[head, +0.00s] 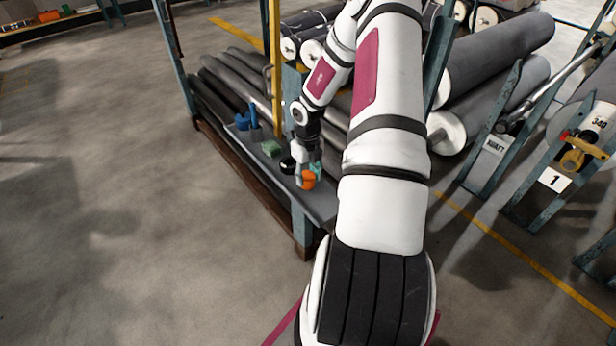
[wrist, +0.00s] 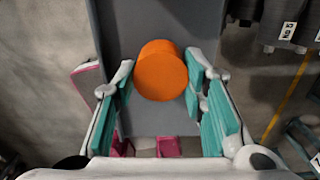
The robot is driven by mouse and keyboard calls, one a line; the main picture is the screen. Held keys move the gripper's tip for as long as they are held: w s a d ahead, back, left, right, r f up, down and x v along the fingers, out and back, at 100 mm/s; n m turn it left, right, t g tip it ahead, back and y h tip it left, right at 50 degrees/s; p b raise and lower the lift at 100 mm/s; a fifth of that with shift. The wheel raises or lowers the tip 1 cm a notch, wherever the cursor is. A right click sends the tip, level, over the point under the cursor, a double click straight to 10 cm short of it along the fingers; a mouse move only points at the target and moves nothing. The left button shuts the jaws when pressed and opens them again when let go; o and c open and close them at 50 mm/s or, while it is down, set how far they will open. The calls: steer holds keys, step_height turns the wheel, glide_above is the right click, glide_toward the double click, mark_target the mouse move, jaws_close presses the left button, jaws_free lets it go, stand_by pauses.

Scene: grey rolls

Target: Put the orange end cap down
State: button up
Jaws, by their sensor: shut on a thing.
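The orange end cap (head: 308,180) is at my gripper, over the near end of a narrow grey shelf (head: 322,205). In the wrist view the orange end cap (wrist: 161,72) is a round orange piece between the teal-padded fingers. My gripper (head: 306,168) is shut on it; the fingers also show in the wrist view (wrist: 160,98). The grey shelf surface (wrist: 150,20) lies behind the cap. I cannot tell whether the cap touches the shelf.
On the shelf, beyond the cap, stand a black round object (head: 287,165), a green block (head: 271,148) and blue items (head: 254,122). A yellow post (head: 275,70) rises beside the shelf. Large grey rolls (head: 500,55) lie on racks at right. The floor at left is clear.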

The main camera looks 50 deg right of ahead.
steer(key=shift+f, duration=0.5)
steer(key=o, duration=0.9)
steer(key=shift+f, duration=0.1)
